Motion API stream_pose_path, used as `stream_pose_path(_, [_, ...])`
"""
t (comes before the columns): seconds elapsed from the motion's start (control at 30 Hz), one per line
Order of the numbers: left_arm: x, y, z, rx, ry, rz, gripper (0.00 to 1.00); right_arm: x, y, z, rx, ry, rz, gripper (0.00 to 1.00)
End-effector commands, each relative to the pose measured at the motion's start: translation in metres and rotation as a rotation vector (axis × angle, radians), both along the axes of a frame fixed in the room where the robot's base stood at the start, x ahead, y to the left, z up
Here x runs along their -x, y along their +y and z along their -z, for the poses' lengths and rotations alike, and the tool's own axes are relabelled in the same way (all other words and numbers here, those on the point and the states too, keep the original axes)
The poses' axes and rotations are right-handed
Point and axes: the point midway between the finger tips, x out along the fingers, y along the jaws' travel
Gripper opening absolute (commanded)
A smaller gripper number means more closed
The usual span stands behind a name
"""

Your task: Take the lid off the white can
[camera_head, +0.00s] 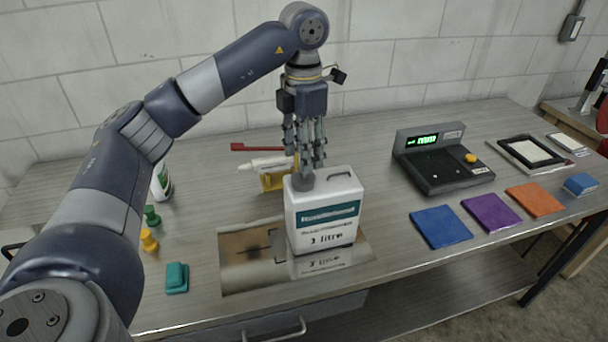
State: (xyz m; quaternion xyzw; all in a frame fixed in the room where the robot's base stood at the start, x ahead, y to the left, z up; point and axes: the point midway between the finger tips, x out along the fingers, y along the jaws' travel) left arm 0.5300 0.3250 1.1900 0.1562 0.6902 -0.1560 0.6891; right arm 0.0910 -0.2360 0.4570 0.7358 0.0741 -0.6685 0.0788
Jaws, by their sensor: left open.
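The white can (322,216) is a boxy container with a teal band and "1 litre" print. It stands upright on a shiny metal plate (240,278) on the bench. Its grey lid (303,182) is at the top left of the can. My left gripper (306,168) points straight down just above the lid, with its fingers open around or just over it. I cannot tell whether the fingers touch the lid. My right gripper is not in view.
A scale with a green display (442,160) stands right of the can. Blue (440,226), purple (491,212) and orange (534,199) cloths lie in front of it. A yellow holder with a white tube (274,174) is behind the can. A teal block (177,278) lies at the front left.

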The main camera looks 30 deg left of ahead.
Motion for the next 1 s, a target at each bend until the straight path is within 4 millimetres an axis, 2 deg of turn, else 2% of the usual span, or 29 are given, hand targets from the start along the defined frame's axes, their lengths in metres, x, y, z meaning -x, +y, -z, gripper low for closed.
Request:
stream_pose_path(0.07, [0.0, 0.001, 0.01, -0.002, 0.006, -0.001, 0.44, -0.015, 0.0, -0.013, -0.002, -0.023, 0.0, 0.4])
stream_pose_path(0.17, [0.0, 0.0, 0.025, 0.0, 0.003, 0.0, 0.44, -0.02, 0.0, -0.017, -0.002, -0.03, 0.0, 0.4])
stream_pose_path(0.3, [0.0, 0.0, 0.036, -0.001, 0.0, -0.001, 0.44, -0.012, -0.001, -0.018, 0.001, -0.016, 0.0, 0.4])
stream_pose_path(0.5, [-0.001, 0.0, 0.038, 0.0, -0.001, 0.0, 0.44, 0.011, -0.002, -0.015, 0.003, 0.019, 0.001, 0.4])
stream_pose_path(0.53, [-0.001, 0.0, 0.038, 0.0, -0.001, 0.0, 0.42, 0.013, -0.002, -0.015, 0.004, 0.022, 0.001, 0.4])
stream_pose_path(0.7, [0.0, 0.0, 0.038, 0.0, -0.001, 0.0, 0.04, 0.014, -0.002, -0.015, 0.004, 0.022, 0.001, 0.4])
stream_pose_path(1.0, [-0.001, 0.0, 0.038, 0.0, -0.001, 0.0, 0.03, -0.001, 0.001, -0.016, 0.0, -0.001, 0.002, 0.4])
